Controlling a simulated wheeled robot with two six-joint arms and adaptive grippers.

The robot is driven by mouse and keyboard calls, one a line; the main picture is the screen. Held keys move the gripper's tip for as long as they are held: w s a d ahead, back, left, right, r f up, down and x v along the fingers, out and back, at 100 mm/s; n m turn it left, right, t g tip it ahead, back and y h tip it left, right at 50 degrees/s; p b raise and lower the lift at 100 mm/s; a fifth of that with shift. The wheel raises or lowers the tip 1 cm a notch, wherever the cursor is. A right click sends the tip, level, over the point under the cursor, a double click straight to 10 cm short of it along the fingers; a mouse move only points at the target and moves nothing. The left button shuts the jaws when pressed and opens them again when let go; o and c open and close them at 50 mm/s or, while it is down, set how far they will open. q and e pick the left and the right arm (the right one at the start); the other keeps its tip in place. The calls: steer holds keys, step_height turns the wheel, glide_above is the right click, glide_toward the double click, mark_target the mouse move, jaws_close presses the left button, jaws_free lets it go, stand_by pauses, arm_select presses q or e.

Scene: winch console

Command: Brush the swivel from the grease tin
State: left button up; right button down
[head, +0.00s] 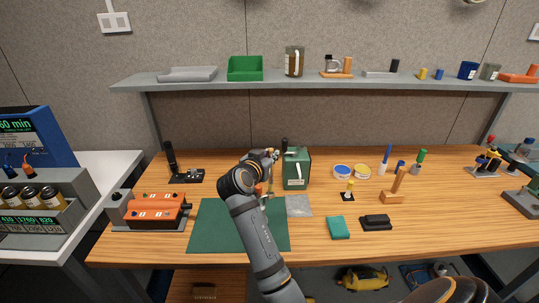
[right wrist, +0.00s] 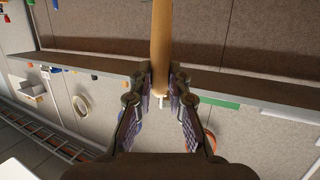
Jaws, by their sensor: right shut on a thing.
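My right gripper (head: 272,154) is shut on a tan wooden rod, which looks like the brush handle (right wrist: 160,45) and fills the space between the fingers in the right wrist view (right wrist: 160,85). In the head view the gripper is above the back of the green mat, just left of a green box (head: 297,170). The arm hides much of what lies below it. Two round tins, one with a blue rim (head: 342,171) and one yellow (head: 362,172), stand right of the box. I cannot tell which is the grease tin. I cannot pick out the swivel for certain. My left gripper is not in view.
An orange console (head: 157,210) stands left of the green mat (head: 210,225). A wooden stand (head: 394,190), a teal block (head: 338,228) and a black block (head: 376,222) are to the right. A grey shelf (head: 330,84) runs above the back. The front right of the bench is clear.

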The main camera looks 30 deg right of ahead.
steer(key=shift+a+r, duration=0.1)
steer(key=shift+a, duration=0.05)
steer(key=shift+f+b, duration=0.3)
steer(key=shift+f, duration=0.05)
steer(key=shift+f+b, duration=0.3)
steer(key=shift+f, duration=0.05)
stand_by(0.3)
steer(key=shift+s+a+r, duration=0.1)
steer(key=shift+a, duration=0.1)
steer(key=shift+d, duration=0.15)
